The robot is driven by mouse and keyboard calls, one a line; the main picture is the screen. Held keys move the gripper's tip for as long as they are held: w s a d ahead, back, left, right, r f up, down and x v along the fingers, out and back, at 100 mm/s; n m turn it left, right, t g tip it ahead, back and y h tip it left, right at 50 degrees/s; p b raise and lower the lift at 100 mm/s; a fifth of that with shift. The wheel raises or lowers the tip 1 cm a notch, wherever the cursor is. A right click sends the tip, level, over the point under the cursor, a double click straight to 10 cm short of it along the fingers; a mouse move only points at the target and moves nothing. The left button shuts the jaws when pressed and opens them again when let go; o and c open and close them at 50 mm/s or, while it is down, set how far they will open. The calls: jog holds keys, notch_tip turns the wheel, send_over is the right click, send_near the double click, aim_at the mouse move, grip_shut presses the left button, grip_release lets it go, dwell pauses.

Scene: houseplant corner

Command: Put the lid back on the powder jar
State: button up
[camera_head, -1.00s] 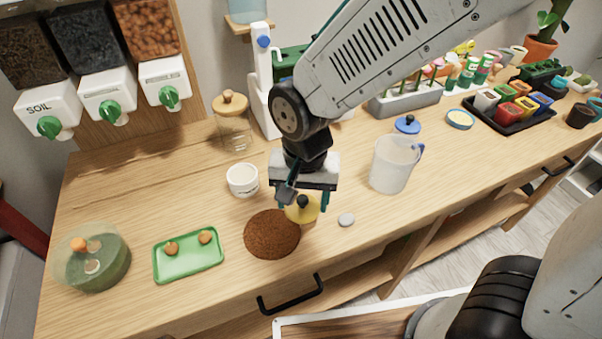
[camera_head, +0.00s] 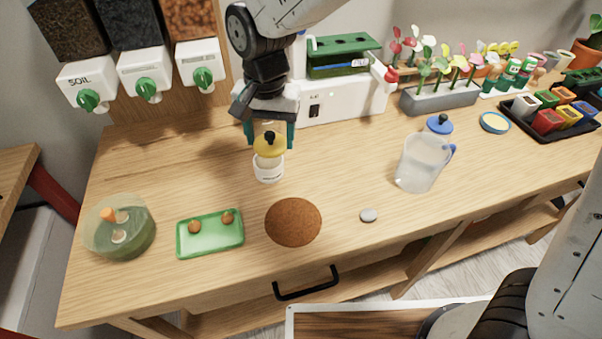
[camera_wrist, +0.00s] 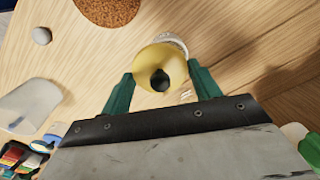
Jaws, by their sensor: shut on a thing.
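The powder jar (camera_head: 269,170) is a small white pot standing upright on the wooden worktop. The yellow lid (camera_head: 269,146), with a black knob, is held level between the green fingertips of my gripper (camera_head: 270,136), directly over the jar. In the wrist view the lid (camera_wrist: 153,60) sits between the fingers of my gripper (camera_wrist: 160,72) and hides most of the jar. Part of the jar's pale rim (camera_wrist: 176,42) shows past the lid's upper right edge. Whether the lid touches the rim, I cannot tell.
A brown soil patch (camera_head: 293,222) and a grey stone (camera_head: 369,215) lie in front. A green tray (camera_head: 210,235) and a green bowl (camera_head: 120,235) are at left. A clear jug (camera_head: 422,162) stands at right. A white machine (camera_head: 345,95) stands behind.

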aim_at(267, 145)
jog(key=shift+w+a+r+n, duration=0.15)
jog(key=shift+w+a+r, duration=0.25)
jog(key=shift+r, duration=0.1)
jog(key=shift+w+a+r+n, duration=0.15)
jog(key=shift+w+a+r, duration=0.1)
jog(key=shift+w+r, duration=0.2)
jog(key=shift+s+f, duration=0.15)
jog(key=shift+f, duration=0.1)
jog(key=shift+d+f, duration=0.1)
jog(key=shift+f, duration=2.75)
jog(key=shift+f, duration=0.15)
jog(key=o, duration=1.3)
